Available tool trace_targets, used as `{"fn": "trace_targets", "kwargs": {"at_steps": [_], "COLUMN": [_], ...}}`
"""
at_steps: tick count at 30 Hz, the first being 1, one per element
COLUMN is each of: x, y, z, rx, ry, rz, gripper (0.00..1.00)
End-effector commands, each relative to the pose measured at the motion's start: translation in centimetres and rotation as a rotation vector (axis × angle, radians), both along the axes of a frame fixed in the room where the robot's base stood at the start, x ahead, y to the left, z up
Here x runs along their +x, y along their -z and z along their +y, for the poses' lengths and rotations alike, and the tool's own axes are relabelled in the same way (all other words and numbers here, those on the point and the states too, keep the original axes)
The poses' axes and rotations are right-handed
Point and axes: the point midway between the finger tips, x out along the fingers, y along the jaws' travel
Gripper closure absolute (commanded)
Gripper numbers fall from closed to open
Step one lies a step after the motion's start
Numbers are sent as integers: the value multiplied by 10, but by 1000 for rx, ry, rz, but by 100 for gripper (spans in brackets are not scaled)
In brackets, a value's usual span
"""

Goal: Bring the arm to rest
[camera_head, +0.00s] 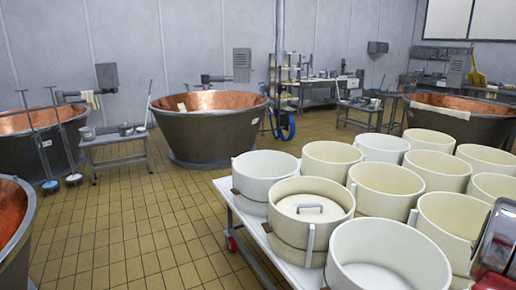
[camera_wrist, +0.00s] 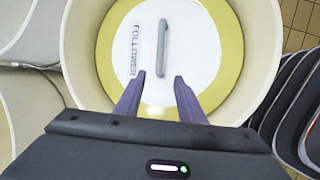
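My gripper (camera_wrist: 159,77) is open in the wrist view, with two purple fingers apart. Nothing shows held between them. Below it is a white follower disc (camera_wrist: 118,85) with a yellow rim, a "FOLLOWER" label and a grey bar handle (camera_wrist: 163,45). The disc lies inside a round cream mould (camera_wrist: 262,60). The handle's near end shows just ahead of the fingertips; the height gap is hard to judge. The fingers are not visible in the head view. There, a follower with a handle (camera_head: 310,209) sits in a front mould; I cannot tell if it is the same one.
Several cream moulds (camera_head: 390,190) crowd a white table (camera_head: 241,207) at right. Copper vats (camera_head: 209,137) stand behind and at left. A small metal table (camera_head: 118,137) stands between two vats. The tiled floor (camera_head: 140,220) at left centre is clear.

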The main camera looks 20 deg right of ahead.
Motion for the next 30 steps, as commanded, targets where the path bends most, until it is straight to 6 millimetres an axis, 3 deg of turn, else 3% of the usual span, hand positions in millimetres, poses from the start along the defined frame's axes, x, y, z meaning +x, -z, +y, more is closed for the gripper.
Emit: {"fn": "trace_targets", "kwargs": {"at_steps": [5,11,20,30], "x": [-3,-8,23,75], "y": [10,18,-10,-57], "z": [15,50,118,216], "rx": [1,19,10,13], "ry": [150,349,552,682], "rz": [-47,-103,-208,-344], "gripper": [64,64,64,64]}}
